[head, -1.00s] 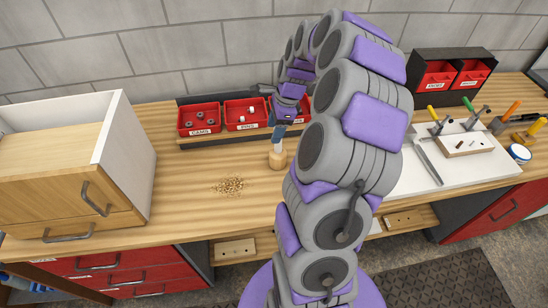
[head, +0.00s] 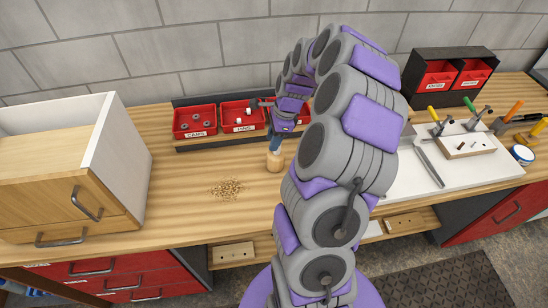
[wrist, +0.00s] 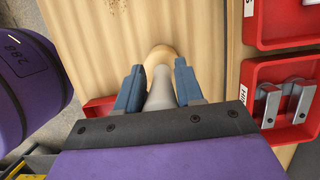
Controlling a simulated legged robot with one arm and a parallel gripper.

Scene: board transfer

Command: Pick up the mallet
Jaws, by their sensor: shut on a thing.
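The mallet (head: 275,161) stands upright on the wooden bench, its round pale wood head down. My gripper (head: 275,146) is above the head, with its blue fingers around the handle. In the wrist view the light grey handle (wrist: 160,88) runs between the two fingers of my gripper (wrist: 158,78), and the mallet's head shows beyond the fingertips. My gripper is shut on the mallet's handle. The handle's upper part is hidden by the gripper in the head view. The head appears to rest on the bench.
A pile of wood chips (head: 226,189) lies left of the mallet. Red bins (head: 195,121) line a rack behind it. A wooden cabinet (head: 60,185) stands at the left. A white board (head: 420,165) with clamps and tools lies at the right. The bench front is clear.

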